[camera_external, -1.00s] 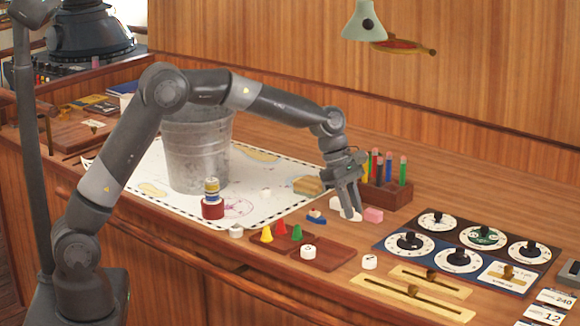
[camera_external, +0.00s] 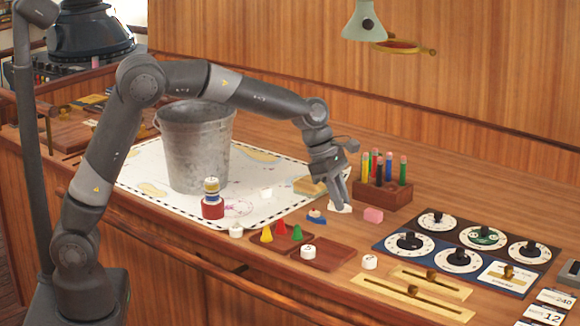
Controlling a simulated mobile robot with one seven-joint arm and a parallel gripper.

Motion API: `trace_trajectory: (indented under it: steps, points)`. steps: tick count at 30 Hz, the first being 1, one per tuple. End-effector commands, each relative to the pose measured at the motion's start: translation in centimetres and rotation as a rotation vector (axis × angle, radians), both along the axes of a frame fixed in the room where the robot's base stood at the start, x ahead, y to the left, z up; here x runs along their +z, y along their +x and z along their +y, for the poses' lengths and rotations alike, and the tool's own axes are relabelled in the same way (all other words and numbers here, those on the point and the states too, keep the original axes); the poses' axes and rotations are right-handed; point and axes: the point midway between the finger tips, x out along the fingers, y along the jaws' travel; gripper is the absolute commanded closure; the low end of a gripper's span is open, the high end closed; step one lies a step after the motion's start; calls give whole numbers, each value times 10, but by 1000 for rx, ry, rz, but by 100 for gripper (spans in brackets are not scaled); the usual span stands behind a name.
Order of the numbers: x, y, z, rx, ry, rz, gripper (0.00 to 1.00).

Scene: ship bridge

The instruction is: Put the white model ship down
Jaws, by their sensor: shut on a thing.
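My gripper (camera_external: 338,203) is over the desk in the middle right, pointing down and shut on the white model ship (camera_external: 345,209). Only a small white part of the ship shows at the fingertips; the fingers hide the rest. I cannot tell whether the ship touches the surface below or is just above it. A small blue and white ship (camera_external: 316,217) sits close by on the left.
A pink block (camera_external: 373,215) and a wooden holder with coloured pens (camera_external: 383,194) stand to the right. A metal bucket (camera_external: 196,150) and a red-based stack (camera_external: 212,208) stand on the chart (camera_external: 150,195). Coloured cones and a white numbered disc (camera_external: 307,252) are in front.

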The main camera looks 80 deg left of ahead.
Motion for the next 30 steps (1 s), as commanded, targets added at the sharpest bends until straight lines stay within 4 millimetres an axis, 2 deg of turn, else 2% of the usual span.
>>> trace_trajectory:
  steps: [3, 9, 18, 24, 30]
  points:
    - [-12, -5, 45, 194, 3, 1, 99]
    - [-20, -22, 119, 525, 3, 0, 99]
    - [-6, -59, 215, 987, 4, -1, 99]
    - [12, -83, 257, 1205, 3, 0, 99]
    - [20, -95, 275, 1301, 2, 1, 99]
